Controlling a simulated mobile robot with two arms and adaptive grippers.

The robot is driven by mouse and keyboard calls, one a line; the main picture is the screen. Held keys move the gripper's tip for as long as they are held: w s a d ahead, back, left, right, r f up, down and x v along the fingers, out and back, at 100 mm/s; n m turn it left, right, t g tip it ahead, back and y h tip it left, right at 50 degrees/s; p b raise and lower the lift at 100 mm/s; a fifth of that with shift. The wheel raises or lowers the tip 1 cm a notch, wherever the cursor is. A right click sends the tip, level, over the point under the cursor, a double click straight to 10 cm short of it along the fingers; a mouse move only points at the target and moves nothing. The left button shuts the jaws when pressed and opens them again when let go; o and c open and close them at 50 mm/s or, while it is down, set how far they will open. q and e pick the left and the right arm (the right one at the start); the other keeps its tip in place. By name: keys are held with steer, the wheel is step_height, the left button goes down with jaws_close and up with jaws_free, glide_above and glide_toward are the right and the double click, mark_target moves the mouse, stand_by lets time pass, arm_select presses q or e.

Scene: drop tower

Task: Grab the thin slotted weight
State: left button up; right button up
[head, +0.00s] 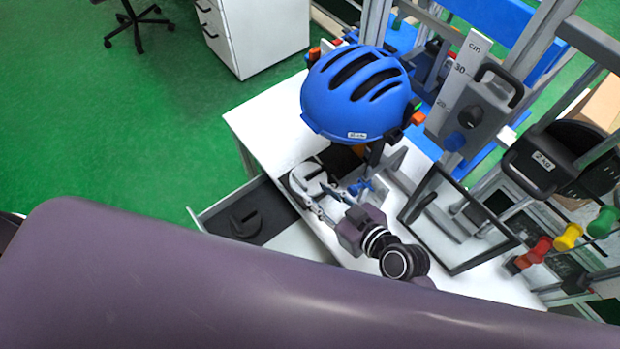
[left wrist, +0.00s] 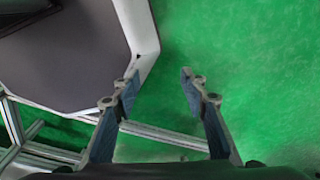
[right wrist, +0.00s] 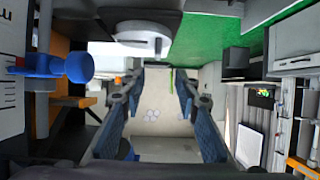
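A pale grey slotted weight (head: 305,174) lies on a dark patch of the white table, below the blue helmet. A rounded grey-white disc (right wrist: 145,38), which looks like this weight, shows at the top of the right wrist view. A dark slotted piece (head: 246,222) lies in the open drawer. I cannot tell from its height which one is thin. My right gripper (head: 316,197) is at the grey weight, fingers apart; its gap (right wrist: 158,82) looks empty in the right wrist view. My left gripper (left wrist: 159,84) is open and empty over green floor, hidden in the head view.
The blue helmet (head: 357,95) hangs close above the weight. A black-framed panel (head: 455,222), a grey carriage (head: 474,115) and the scale (head: 462,72) stand to the right. The open drawer (head: 285,240) sticks out at left. The floor (head: 120,120) at left is mostly clear.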

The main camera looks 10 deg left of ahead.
mark_target(303, 182)
steer(key=shift+w+a+f, duration=0.35)
steer(key=shift+w+f, duration=0.15)
steer(key=shift+f, duration=0.15)
steer(key=shift+w+a+f, duration=0.35)
steer(key=shift+w+f, duration=0.15)
steer(key=shift+f, duration=0.1)
steer(key=x, duration=0.4)
steer(key=shift+a, duration=0.3)
steer(key=shift+w+a+f, duration=0.3)
steer(key=shift+w+a, duration=0.05)
arm_select(q)
steer(key=shift+w+d+f, duration=0.1)
steer(key=shift+w+d, duration=0.1)
steer(key=shift+w, duration=0.25)
steer(key=shift+w+d+f, duration=0.1)
steer(key=shift+w+d, duration=0.05)
steer(key=shift+w, duration=0.3)
arm_select(e)
jaws_close()
